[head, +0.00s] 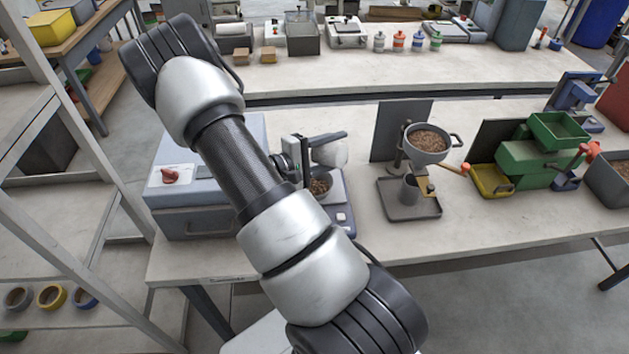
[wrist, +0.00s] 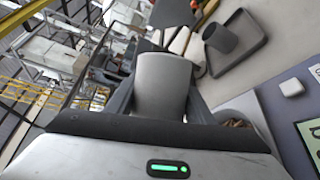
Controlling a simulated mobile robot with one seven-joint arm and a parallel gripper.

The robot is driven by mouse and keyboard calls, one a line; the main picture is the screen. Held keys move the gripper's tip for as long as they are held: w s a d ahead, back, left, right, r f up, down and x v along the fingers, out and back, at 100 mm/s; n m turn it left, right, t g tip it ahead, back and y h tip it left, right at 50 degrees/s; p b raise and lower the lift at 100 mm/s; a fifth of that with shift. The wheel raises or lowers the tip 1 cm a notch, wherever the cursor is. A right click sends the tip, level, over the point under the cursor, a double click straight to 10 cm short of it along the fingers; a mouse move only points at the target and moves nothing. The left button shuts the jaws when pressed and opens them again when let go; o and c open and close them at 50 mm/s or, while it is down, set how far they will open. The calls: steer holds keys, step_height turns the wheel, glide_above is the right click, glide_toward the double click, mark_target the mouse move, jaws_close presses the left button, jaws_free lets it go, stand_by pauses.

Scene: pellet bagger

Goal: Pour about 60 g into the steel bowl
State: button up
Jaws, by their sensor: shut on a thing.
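My gripper (head: 318,142) is shut on a pale grey cup (head: 333,155), above the bench scale. In the wrist view the cup (wrist: 162,82) sits between the two dark fingers; its inside is hidden. The steel bowl (head: 327,198) stands on the scale (head: 344,216) below the cup and holds some brown pellets (head: 319,186). My arm covers part of the bowl and scale. The cup looks tilted over the bowl; I cannot see any pellets falling. The scale's display (wrist: 312,132) is partly in the wrist view, with no readable number.
Right of the scale, a grey hopper (head: 427,157) of pellets stands above a tray (head: 409,210) with a dark cup (head: 409,188). A green machine (head: 533,160) and a yellow tray (head: 491,181) are further right. A blue-grey box (head: 190,205) is left of the scale.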

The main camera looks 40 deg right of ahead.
steer(key=shift+w+r+n, duration=0.1)
steer(key=shift+n, duration=0.2)
stand_by(0.7)
steer(key=shift+w+a+r+n+g+h, duration=0.1)
steer(key=shift+w+r+n+g+h, duration=0.1)
steer(key=shift+r+n+h, duration=0.3)
steer(key=shift+w+a+r+n+g+h, duration=0.1)
steer(key=shift+w+r+n+h, duration=0.1)
steer(key=shift+r+n, duration=0.35)
stand_by(2.0)
